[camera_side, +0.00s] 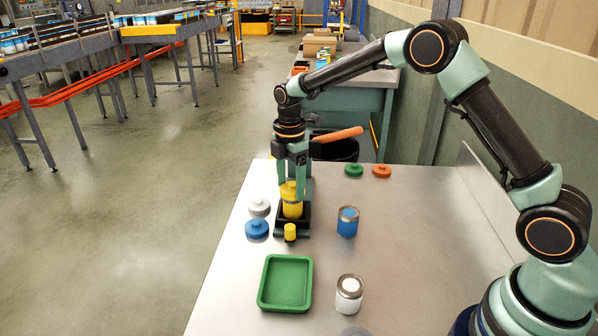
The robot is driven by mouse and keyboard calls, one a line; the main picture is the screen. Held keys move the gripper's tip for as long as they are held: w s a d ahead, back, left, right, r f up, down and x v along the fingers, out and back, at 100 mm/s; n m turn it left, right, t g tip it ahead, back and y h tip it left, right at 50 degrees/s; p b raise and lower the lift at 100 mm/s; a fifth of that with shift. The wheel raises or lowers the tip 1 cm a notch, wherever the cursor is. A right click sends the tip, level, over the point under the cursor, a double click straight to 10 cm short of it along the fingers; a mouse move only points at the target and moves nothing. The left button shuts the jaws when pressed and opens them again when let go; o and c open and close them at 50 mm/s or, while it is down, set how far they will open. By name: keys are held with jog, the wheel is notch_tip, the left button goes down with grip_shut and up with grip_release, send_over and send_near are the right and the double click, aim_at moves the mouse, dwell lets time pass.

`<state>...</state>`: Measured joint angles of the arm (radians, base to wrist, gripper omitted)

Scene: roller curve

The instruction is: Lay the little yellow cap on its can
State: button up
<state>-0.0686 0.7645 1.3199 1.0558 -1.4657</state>
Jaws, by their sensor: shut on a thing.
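My gripper (291,178) points straight down, its two fingers closed on the yellow cap (290,189). Right below is a yellow can (292,209), upright in a dark fixture (279,221). The cap is in line with the can's top. At this size I cannot tell whether the cap touches the can or hangs just above it. The fingers hide part of the cap.
A small yellow knob (290,232) stands at the fixture's front, and an orange handle (338,134) sticks out behind. A blue can (347,222) stands right. A green tray (264,284) and white can (349,294) are nearer.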

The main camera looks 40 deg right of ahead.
jog(key=shift+f, duration=0.45)
dwell(1.1)
dwell(0.3)
jog(key=o, duration=1.2)
jog(key=shift+o, duration=0.2)
jog(key=shift+r, duration=0.1)
jog(key=shift+r, duration=3.45)
